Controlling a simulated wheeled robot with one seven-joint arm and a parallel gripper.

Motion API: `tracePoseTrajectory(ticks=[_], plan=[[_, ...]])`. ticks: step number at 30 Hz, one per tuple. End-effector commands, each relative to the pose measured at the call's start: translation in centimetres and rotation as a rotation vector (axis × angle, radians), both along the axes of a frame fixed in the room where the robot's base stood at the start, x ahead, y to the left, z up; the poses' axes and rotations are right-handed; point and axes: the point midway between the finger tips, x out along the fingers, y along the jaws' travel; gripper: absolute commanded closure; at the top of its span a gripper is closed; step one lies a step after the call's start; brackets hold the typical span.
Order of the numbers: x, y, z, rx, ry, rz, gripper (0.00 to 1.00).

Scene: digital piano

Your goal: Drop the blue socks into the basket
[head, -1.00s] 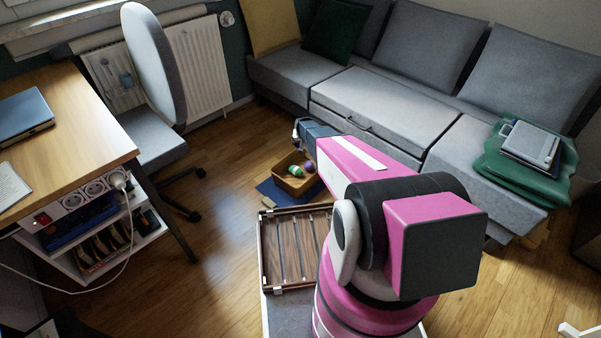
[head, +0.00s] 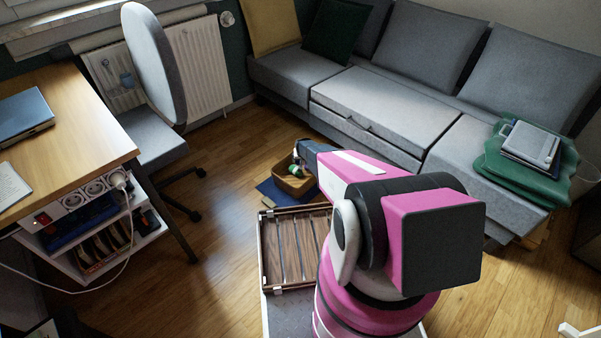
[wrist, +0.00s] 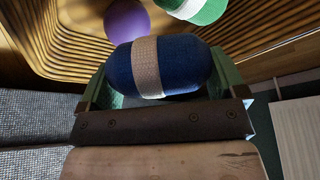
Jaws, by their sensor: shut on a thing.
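The blue socks (wrist: 180,62), a rolled bundle with a beige band, are held between the fingers of my gripper (wrist: 165,82) in the wrist view. My gripper is shut on them. The wooden basket (wrist: 58,42) shows behind the bundle, with a purple ball (wrist: 126,22) and a green and white bundle (wrist: 198,8) at it. In the head view the basket (head: 297,188) is on the floor beyond my arm, and my gripper (head: 296,156) is over or at its back side. The blue socks cannot be made out there, and my arm hides part of the basket.
A dark blue flat item (head: 278,196) lies under or beside the basket. A slatted wooden tray (head: 297,250) is nearer to me. The grey sofa (head: 370,105) is behind and right, and an office chair (head: 155,140) is left. Open floor (head: 225,150) separates chair and basket.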

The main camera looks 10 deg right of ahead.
Motion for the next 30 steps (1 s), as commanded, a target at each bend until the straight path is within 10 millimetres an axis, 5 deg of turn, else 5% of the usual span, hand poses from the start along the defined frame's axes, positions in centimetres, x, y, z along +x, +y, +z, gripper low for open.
tracePoseTrajectory(ticks=[11, 12, 23, 30], plan=[[0.0, 0.0, -0.7, 0.0, -0.001, 0.0, 0.33], [0.0, 0.0, -0.7, 0.0, -0.001, 0.0, 0.0], [-0.2, 0.0, -0.3, 0.0, -0.001, 0.0, 0.0], [-1.4, 0.1, 2.3, 0.0, -0.001, 0.0, 0.0]])
